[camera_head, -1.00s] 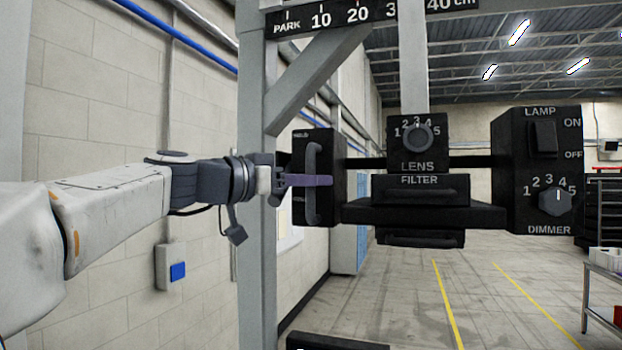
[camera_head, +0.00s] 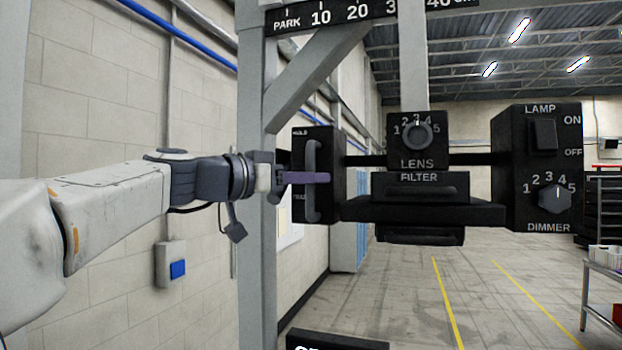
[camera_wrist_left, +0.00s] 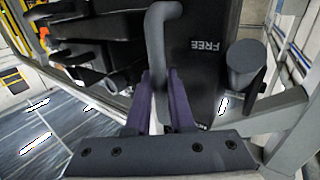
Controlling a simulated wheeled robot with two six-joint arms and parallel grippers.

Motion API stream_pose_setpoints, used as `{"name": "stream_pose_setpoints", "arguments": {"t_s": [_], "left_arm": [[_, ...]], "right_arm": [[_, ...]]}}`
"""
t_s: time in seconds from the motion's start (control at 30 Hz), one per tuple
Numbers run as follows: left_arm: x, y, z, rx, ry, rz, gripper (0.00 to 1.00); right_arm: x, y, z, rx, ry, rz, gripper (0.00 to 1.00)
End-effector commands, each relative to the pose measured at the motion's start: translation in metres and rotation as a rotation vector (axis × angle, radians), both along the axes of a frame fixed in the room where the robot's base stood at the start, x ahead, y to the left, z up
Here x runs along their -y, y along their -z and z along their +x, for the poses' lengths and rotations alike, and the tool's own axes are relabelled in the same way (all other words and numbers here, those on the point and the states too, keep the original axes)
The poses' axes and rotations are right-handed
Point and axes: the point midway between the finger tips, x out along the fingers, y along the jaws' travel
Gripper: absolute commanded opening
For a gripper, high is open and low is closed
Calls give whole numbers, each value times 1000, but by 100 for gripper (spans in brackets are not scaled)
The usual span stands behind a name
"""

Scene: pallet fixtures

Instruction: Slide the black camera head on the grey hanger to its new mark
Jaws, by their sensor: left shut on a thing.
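The black camera head (camera_head: 432,216) hangs from the grey hanger (camera_head: 413,60) and carries LENS, FILTER, LAMP and DIMMER panels. At its left end is a black box (camera_head: 333,190) with an upright dark handle (camera_head: 311,146). My left gripper (camera_head: 318,179) is shut on this handle with its purple fingers. The left wrist view shows the two fingers (camera_wrist_left: 164,88) on either side of the grey handle (camera_wrist_left: 160,30), beside a face marked FREE. The far side of the head is hidden. My right gripper is in neither view.
A scale plate (camera_head: 338,19) marked PARK, 10, 20 and on to 40 cm runs along the top. A grey post with a diagonal brace (camera_head: 306,83) stands behind my left gripper. A dark sign (camera_head: 335,341) shows at the bottom edge. A trolley (camera_head: 603,276) stands far right.

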Motion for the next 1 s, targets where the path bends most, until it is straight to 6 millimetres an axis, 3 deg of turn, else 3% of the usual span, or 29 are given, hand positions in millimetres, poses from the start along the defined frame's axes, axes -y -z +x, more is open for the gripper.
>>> {"name": "stream_pose_setpoints", "arguments": {"t_s": [0.67,0.77,1.0], "left_arm": [[-1,0,0,1,0,1,0],[-10,3,4,2,-4,-1,0],[-63,3,22,4,-14,-2,0]], "right_arm": [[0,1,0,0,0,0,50],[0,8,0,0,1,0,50],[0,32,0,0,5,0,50]]}}
